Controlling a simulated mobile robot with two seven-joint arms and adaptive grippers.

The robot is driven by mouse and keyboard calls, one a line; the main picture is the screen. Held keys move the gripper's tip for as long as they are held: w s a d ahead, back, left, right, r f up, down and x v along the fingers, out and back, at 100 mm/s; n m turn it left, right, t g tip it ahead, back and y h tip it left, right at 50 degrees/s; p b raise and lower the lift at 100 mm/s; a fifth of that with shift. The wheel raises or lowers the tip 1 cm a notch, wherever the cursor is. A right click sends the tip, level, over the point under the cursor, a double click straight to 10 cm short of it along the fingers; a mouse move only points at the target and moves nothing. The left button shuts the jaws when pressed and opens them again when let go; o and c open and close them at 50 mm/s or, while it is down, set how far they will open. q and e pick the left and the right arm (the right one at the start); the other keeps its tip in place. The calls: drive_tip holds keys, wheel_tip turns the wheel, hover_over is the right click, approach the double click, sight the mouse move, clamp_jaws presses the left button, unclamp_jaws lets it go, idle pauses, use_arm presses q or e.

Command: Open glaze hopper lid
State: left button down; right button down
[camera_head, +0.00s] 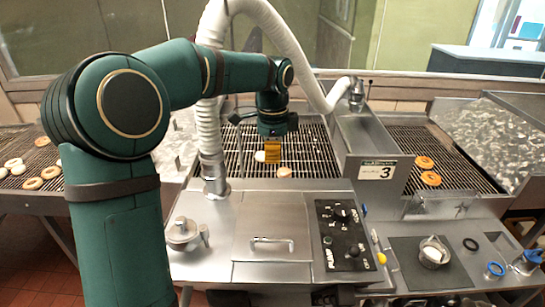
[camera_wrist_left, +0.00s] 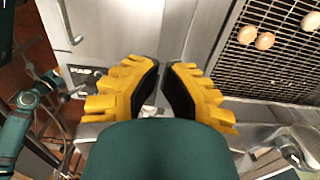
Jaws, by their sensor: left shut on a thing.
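The steel panel lid (camera_head: 273,222) with a thin bar handle (camera_head: 272,240) lies flat and closed on the counter in front of the conveyor. The handle also shows at the upper left of the left wrist view (camera_wrist_left: 70,28), clear of the fingers. My left gripper (camera_head: 272,152) points down beyond the lid, in front of the conveyor grating in the head view. Its yellow fingers (camera_wrist_left: 163,88) are close together with a narrow gap. What they grip cannot be made out. A teal arm, seemingly my right one, shows at the left wrist view's left edge; its gripper is unclear.
A black control panel (camera_head: 345,236) sits right of the lid, and a round steel cap (camera_head: 183,231) left of it. A white hose (camera_head: 209,140) rises behind the cap. Doughnuts lie on the conveyor grating (camera_head: 315,157).

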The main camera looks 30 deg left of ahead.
use_arm(q)
drive_tip(key=w+a+f, duration=0.1)
drive_tip(key=w+a, duration=0.2)
drive_tip(key=w, duration=0.2)
drive_tip(key=shift+w+a+f, duration=0.2)
drive_tip(key=shift+w+a, duration=0.05)
drive_tip(key=shift+w, duration=0.1)
idle(0.7)
drive_tip(key=c, duration=0.9)
unclamp_jaws()
drive_tip(key=shift+o, duration=0.2)
wheel_tip(320, 180, up, 9)
idle(0.6)
